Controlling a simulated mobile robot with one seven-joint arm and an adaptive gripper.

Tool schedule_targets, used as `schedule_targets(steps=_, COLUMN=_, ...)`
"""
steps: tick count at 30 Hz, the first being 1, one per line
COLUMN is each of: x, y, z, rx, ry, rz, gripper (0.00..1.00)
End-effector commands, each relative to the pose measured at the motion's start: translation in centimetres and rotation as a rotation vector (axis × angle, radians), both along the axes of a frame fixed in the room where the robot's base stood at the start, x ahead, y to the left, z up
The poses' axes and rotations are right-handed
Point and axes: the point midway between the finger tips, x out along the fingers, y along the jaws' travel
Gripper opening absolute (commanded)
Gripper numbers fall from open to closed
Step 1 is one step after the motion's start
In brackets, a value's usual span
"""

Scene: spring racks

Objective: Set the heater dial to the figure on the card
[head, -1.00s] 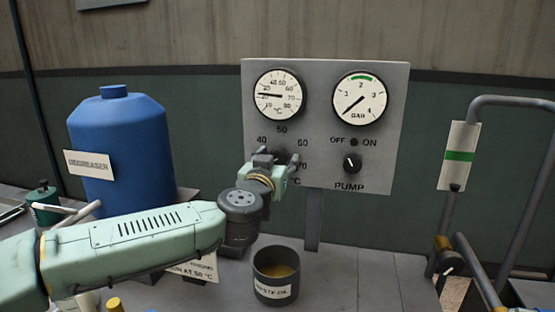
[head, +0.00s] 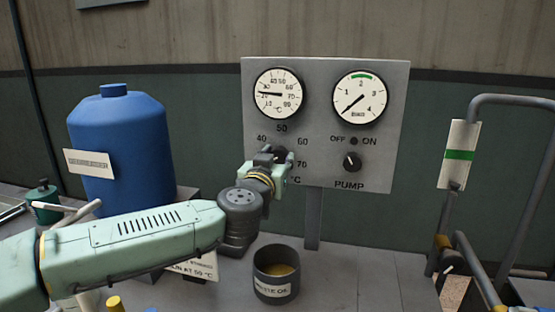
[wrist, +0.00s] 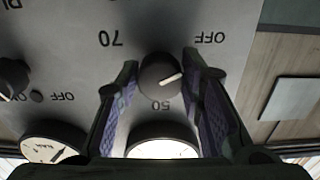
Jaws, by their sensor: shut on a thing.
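The heater dial (wrist: 160,75) is a dark round knob on the grey panel. My gripper (head: 272,156) is shut on it, one finger on each side. In the wrist view, which sees the panel upside down, its white pointer line points right and slightly up, between OFF and the finger-hidden spot where 40 lies. 50 and 70 are readable there. In the head view my gripper hides the dial and its OFF mark.
The panel (head: 330,75) also carries a temperature gauge (head: 279,94), a bar gauge (head: 360,98) and a pump switch (head: 352,161). A waste oil tin (head: 276,275) stands below my wrist. A blue degreaser drum (head: 120,145) is at left. The bench right of the tin is clear.

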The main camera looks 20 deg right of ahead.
Motion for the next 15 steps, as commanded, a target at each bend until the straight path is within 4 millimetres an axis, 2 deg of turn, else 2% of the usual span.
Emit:
schedule_targets(steps=8, x=0.01, y=0.02, z=-0.11, rx=0.099, ry=-0.066, rz=-0.002, gripper=0.07)
schedule_targets(steps=15, x=0.06, y=0.08, z=-0.12, rx=0.268, ry=-0.181, rz=-0.001, gripper=0.07)
